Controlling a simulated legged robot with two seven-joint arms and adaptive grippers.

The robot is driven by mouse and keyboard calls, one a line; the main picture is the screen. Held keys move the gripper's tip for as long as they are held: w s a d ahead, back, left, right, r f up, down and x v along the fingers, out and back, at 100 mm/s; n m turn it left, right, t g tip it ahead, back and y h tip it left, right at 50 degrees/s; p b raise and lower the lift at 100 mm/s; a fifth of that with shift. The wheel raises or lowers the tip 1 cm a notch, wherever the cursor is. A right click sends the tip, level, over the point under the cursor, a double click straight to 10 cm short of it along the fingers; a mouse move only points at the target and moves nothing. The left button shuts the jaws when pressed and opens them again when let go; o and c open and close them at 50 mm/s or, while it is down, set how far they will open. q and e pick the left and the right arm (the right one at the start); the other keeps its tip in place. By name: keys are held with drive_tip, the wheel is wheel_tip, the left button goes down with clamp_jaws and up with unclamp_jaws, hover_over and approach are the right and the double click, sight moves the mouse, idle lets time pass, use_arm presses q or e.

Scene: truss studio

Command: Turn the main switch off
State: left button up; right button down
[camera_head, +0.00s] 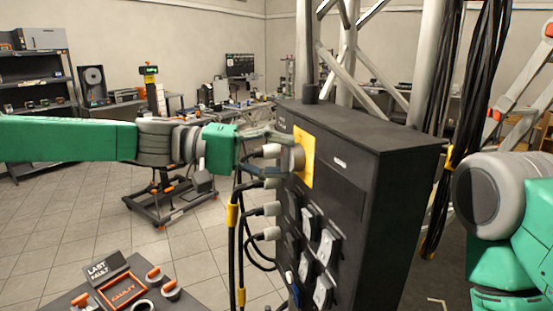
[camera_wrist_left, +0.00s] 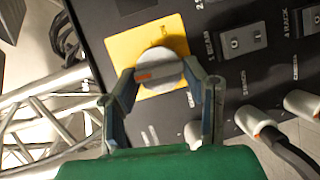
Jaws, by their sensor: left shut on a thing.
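The main switch is a round grey knob (camera_wrist_left: 160,68) with a red mark, on a yellow plate (camera_wrist_left: 177,28). The yellow plate (camera_head: 306,152) is on the upper part of the side of a tall black cabinet (camera_head: 395,200), and the knob (camera_head: 298,157) stands out from it. My left gripper (camera_head: 282,148) reaches in from the left and is shut on the knob. In the left wrist view its two fingers (camera_wrist_left: 160,80) sit on opposite sides of the knob. My right gripper is out of the picture; only part of my right arm shows at the right edge.
Several grey plugs (camera_head: 271,209) with black cables stick out of the cabinet below the switch, close to my left gripper. Grey socket covers (camera_head: 327,247) sit beside them. A low table with a "LAST FAULT" sign (camera_head: 108,269) stands at the bottom left. Truss poles (camera_head: 348,50) rise behind the cabinet.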

use_arm(q)
drive_tip(key=shift+w+n, duration=0.2)
drive_tip(key=shift+n, duration=0.3)
drive_tip(key=o, duration=1.2)
drive_tip(key=shift+c, duration=0.2)
drive_tip(key=shift+w+d+f, duration=0.1)
drive_tip(key=shift+d, duration=0.1)
drive_tip(key=a, duration=1.2)
drive_tip(key=shift+w+r, duration=0.25)
drive_tip(key=shift+r, duration=0.05)
